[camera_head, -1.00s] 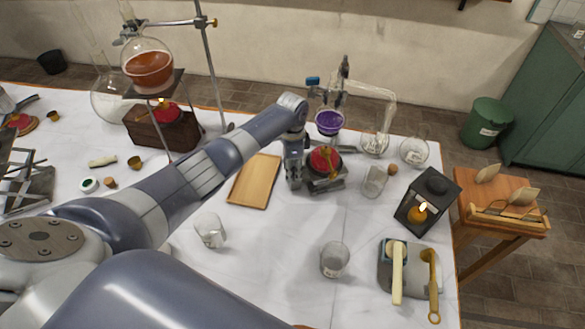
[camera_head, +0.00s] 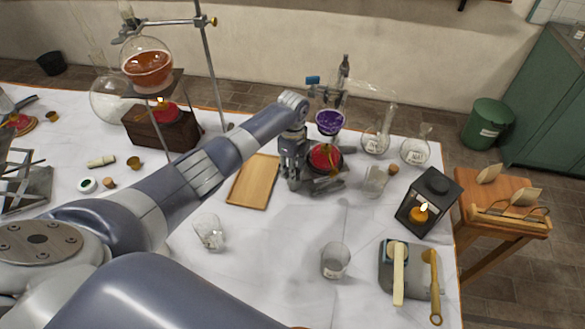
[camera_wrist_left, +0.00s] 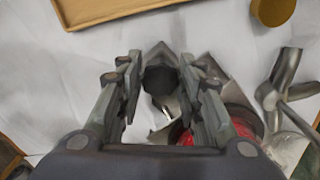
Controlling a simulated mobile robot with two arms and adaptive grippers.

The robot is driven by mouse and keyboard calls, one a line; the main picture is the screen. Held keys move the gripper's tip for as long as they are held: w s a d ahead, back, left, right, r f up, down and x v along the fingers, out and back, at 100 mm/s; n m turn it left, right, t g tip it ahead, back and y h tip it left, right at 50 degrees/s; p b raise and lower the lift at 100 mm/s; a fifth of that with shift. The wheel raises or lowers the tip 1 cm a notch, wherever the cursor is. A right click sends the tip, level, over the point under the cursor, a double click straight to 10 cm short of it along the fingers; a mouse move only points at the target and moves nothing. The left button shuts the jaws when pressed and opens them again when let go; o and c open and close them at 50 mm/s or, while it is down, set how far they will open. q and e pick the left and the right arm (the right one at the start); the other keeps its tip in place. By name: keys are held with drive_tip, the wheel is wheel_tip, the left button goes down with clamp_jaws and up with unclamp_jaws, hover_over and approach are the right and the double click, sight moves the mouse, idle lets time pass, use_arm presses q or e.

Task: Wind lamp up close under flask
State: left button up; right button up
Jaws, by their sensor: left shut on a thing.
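The lamp (camera_head: 322,160), red with a brass-coloured top, stands on a small metal jack (camera_head: 330,184). The round flask (camera_head: 330,123) with purple liquid is held by a stand just above the lamp; a small gap seems to lie between them. My left gripper (camera_head: 296,180) is at the left side of the jack, pointing down. In the left wrist view, its fingers (camera_wrist_left: 160,88) are shut around a dark knob (camera_wrist_left: 160,79) on the jack. Part of the red lamp (camera_wrist_left: 238,128) shows to the right of the fingers. My right gripper is not in view.
A wooden tray (camera_head: 253,182) lies left of the gripper. Glass beakers (camera_head: 375,181) and flasks stand to the right, near a lit black lantern (camera_head: 428,202). A second stand holds an orange flask (camera_head: 147,68) at the left. The table front between loose beakers is clear.

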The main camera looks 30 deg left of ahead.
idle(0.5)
use_arm(q)
drive_tip(key=o, duration=1.1)
drive_tip(key=shift+c, duration=0.2)
drive_tip(key=shift+w+r, duration=0.1)
drive_tip(key=shift+r, duration=3.85)
